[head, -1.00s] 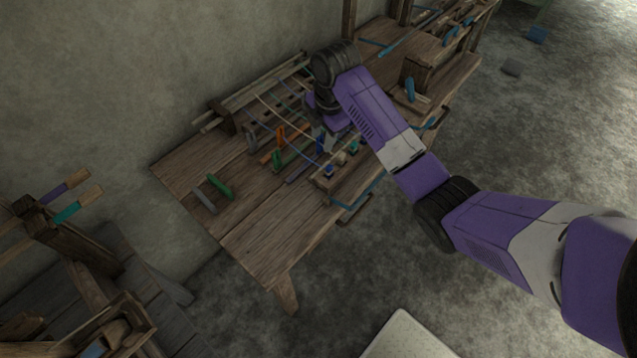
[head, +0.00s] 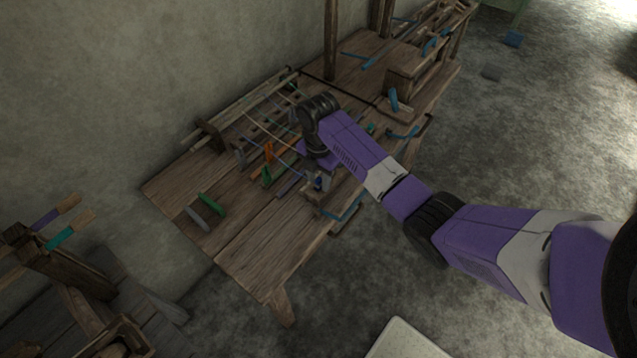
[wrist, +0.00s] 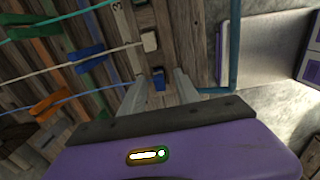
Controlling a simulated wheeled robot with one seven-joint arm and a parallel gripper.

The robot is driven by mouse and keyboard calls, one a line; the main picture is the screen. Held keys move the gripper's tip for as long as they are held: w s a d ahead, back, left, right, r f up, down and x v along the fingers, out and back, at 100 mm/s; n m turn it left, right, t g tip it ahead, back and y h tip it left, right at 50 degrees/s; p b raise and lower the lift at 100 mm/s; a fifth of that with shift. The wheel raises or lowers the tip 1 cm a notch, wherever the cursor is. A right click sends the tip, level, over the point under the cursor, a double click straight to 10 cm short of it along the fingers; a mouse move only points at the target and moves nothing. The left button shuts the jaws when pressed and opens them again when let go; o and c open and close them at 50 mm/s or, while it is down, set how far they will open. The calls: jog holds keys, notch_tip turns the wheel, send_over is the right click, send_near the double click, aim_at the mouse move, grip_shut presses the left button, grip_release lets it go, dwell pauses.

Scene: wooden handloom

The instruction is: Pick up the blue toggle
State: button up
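The blue toggle (wrist: 157,83) is a small blue piece on a wooden strip in the wrist view. It shows between the two pale fingers of my gripper (wrist: 157,90), with bare wood visible on both sides of it. The fingers are apart and hold nothing. In the head view my gripper (head: 319,182) is low over the front of the wooden bench, and the wrist and fingers hide most of the toggle there.
A cream toggle (wrist: 149,41) stands farther along the same strip. Taut cords and blue, orange and green pegs lie to the left in the wrist view. Green (head: 212,204) and grey (head: 197,219) pieces lie on the bench (head: 258,250), whose left front is clear.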

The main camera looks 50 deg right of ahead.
aim_at(319, 179)
jog(key=shift+f, duration=0.3)
grip_shut()
jog(key=shift+r, duration=0.1)
notch_tip(319, 179, up, 20)
jog(key=p, duration=0.2)
dwell(0.6)
